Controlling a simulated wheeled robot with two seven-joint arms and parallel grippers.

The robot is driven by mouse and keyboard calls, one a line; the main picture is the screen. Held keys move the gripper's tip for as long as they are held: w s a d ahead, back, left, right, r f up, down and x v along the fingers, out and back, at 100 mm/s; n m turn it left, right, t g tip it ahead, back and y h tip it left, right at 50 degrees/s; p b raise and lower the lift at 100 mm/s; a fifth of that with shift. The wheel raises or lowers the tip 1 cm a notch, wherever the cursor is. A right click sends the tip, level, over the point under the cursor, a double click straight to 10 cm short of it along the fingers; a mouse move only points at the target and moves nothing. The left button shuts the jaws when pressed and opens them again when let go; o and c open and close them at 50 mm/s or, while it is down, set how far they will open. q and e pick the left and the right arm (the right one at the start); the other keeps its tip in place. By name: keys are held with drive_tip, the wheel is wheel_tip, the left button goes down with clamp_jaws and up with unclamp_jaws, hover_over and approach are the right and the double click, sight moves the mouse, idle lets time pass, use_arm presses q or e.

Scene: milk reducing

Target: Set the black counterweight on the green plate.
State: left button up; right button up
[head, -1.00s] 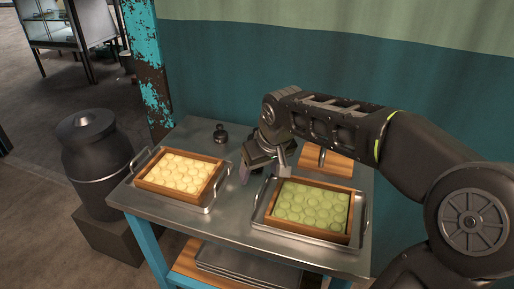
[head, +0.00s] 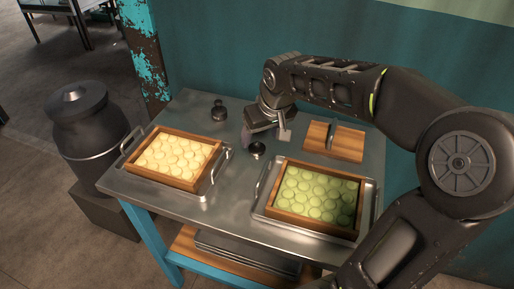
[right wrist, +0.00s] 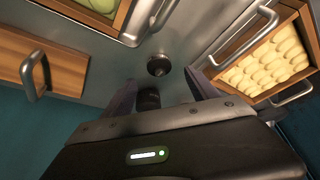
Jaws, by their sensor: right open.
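The green plate (head: 314,201) is a wood-framed tray of round green pieces on a metal tray at the front right of the table. A small black counterweight (head: 257,149) stands on the bare metal left of it; it also shows just past the fingertips in the right wrist view (right wrist: 158,66). A second black weight (head: 219,112) with a knob stands farther back left. My right gripper (head: 264,141) is open and empty, just behind the nearer weight. My left gripper is out of view.
A metal tray with yellow pieces in a wooden frame (head: 177,184) stands at left. A wooden board with a handle (head: 346,143) lies at back right. Both metal trays have raised handles. A dark milk can (head: 80,120) stands left of the table.

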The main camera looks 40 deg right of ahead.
sight(258, 144)
drive_tip(key=shift+x, duration=2.7)
drive_tip(key=shift+w+d+r, duration=0.1)
drive_tip(key=shift+c, duration=0.6)
clamp_jaws()
